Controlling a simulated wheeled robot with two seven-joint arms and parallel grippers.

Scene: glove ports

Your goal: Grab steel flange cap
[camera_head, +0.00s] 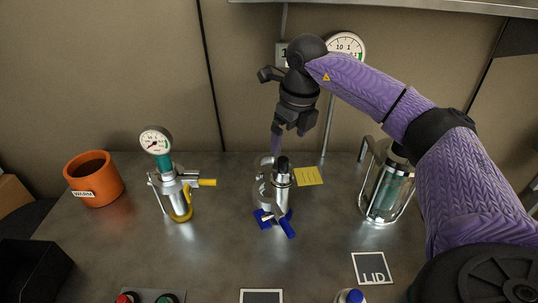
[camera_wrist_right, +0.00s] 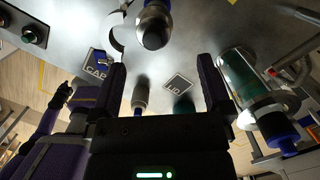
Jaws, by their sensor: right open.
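A steel piece that looks like the flange cap (camera_head: 282,190) stands upright near the middle of the bench, with a black knob on top, a curved handle at its left and blue clamps at its foot. It also shows in the right wrist view (camera_wrist_right: 153,28), top centre, beyond my fingertips. My right gripper (camera_head: 291,130) hangs above and behind it in the head view, open and apart from it. In the right wrist view my right gripper (camera_wrist_right: 162,70) has its fingers wide apart with nothing between them. A small dark-ended purple arm, apparently my left, shows at the left there; its jaws are unclear.
A teal gauge device (camera_head: 168,180) and an orange WARM pot (camera_head: 95,180) stand at the left. A glass cylinder (camera_head: 388,190) stands at the right. A LID plate (camera_head: 373,268) and a yellow note (camera_head: 308,176) lie flat. A CAP plate (camera_wrist_right: 97,66) shows in the wrist view.

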